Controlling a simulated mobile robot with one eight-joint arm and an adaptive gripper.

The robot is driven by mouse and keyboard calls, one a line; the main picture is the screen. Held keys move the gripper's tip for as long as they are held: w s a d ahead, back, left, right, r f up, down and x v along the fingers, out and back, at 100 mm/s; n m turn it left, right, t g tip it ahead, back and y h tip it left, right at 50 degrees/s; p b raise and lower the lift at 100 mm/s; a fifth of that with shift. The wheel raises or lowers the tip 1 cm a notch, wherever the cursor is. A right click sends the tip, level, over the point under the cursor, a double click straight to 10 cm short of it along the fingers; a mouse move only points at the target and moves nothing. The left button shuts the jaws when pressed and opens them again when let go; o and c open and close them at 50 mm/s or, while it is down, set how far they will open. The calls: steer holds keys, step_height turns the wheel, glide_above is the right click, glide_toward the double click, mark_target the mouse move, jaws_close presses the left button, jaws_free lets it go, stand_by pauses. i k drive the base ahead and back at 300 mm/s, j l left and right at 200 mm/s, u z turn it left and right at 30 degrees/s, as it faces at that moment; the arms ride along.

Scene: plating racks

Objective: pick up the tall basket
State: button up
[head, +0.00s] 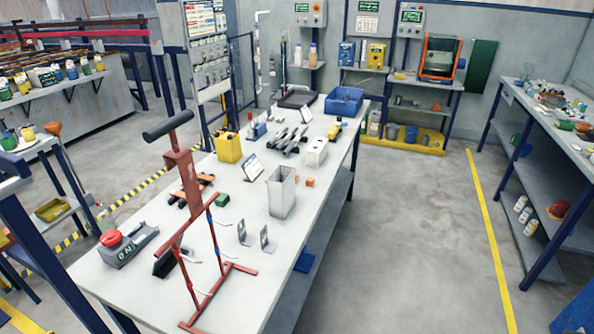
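The tall basket is most likely the upright, open-topped, pale grey rectangular container (282,196) in the head view. It stands on the long white table (248,290), right of the table's middle and near its right edge. Its opening faces up and nothing shows sticking out of it. My gripper is not in view, and nothing is seen touching the basket.
A red-brown rack (212,250) with a black top bar stands in front. Small metal brackets (265,238) and orange blocks (310,182) lie near the basket. A yellow container (228,147) and blue bin (344,101) stand farther back. Floor (410,240) right of the table is clear.

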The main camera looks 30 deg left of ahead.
mark_target(282, 192)
steer(key=i+u, duration=0.25)
steer(key=i, duration=0.3)
steer(key=i+l+u, duration=0.25)
steer(key=i, duration=0.3)
steer(key=i+l+u, duration=0.15)
steer(key=i+u, duration=0.15)
steer(key=i, duration=0.25)
steer(key=i+l+u, duration=0.25)
steer(key=i, duration=0.25)
steer(key=i+l+u, duration=0.1)
steer(key=i+u, duration=0.15)
steer(key=u, duration=0.2)
steer(key=i+l+u, duration=0.2)
steer(key=u, duration=0.3)
steer(key=i+l+u, duration=0.2)
steer(key=u, duration=0.25)
steer(key=i+l+u, duration=0.1)
steer(key=l+u, duration=0.7)
steer(key=u, duration=0.15)
steer(key=l+u, duration=0.45)
steer(key=i+j, duration=0.05)
